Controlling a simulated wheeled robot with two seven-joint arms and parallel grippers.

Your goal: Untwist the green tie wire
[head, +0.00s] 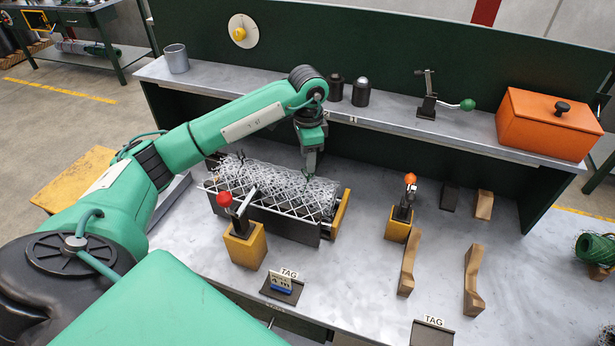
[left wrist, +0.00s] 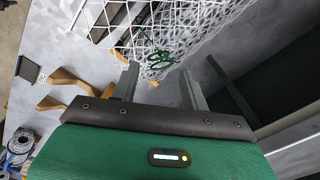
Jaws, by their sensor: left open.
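The green tie wire (left wrist: 158,58) shows in the left wrist view as a small tangle of loops on the white chain-link mesh (left wrist: 195,22), near the mesh's edge. My left gripper (left wrist: 159,72) is open, its two fingers pointing at the mesh on either side of the wire's lower part. I cannot tell whether a finger touches the wire. In the head view my left gripper (head: 311,172) points down over the rolled mesh (head: 265,183), and the wire there is too small to make out clearly. My right gripper is not in view.
A red-knobbed clamp on a yellow block (head: 245,249) stands in front of the mesh. An orange-knobbed clamp (head: 401,225) and wooden brackets (head: 473,282) stand to the right. A shelf (head: 400,122) with an orange box (head: 548,125) runs behind.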

